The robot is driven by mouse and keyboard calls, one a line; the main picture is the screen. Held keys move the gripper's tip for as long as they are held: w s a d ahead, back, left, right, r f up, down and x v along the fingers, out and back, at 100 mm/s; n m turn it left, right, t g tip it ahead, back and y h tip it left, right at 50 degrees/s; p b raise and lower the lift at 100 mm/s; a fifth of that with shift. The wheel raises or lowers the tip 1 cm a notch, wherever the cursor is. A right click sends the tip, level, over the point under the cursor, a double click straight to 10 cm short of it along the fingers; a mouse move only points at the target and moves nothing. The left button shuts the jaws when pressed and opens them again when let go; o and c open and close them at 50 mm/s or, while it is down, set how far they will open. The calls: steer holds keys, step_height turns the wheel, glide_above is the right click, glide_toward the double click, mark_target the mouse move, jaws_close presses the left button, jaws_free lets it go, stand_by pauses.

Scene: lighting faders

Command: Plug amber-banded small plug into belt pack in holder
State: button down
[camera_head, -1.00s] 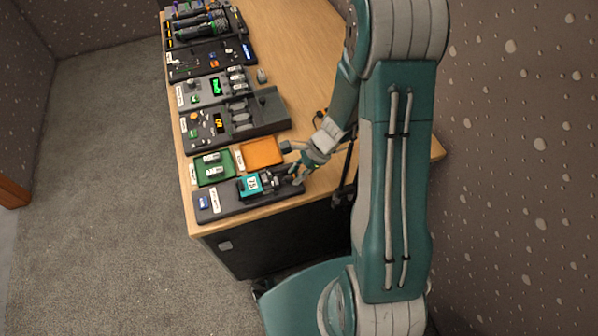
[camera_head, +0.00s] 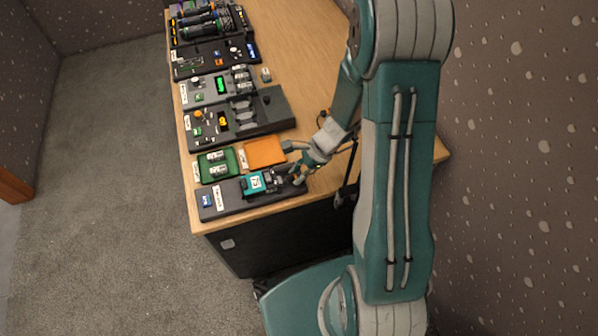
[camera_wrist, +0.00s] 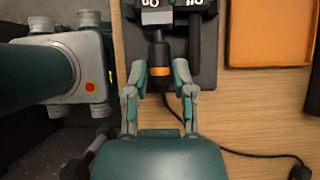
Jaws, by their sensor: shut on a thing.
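The amber-banded small plug (camera_wrist: 159,72) is dark with an orange band, and a black cable leads from it. In the wrist view my gripper (camera_wrist: 160,75) has its two fingers closed on either side of it. The plug points at the dark face of the belt pack (camera_wrist: 172,15), close to it or against it; I cannot tell how far in it sits. In the head view the belt pack (camera_head: 256,183) is teal with a white label and stands in the dark grey holder (camera_head: 222,204). My gripper (camera_head: 300,173) is at its right end, where the plug is hard to make out.
An orange tray (camera_head: 265,152) and a green tray (camera_head: 215,165) holding small items lie behind the holder. Several dark consoles (camera_head: 236,118) line the table beyond. The cable (camera_wrist: 265,154) runs across the wood. The table's right part (camera_head: 300,60) is clear.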

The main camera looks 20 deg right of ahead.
steer(key=shift+a, duration=0.7)
stand_by(1.2)
stand_by(0.5)
steer(key=shift+c, duration=1.9)
jaws_free()
steer(key=shift+r, duration=0.1)
steer(key=v, duration=1.1)
steer(key=shift+d+r, duration=0.25)
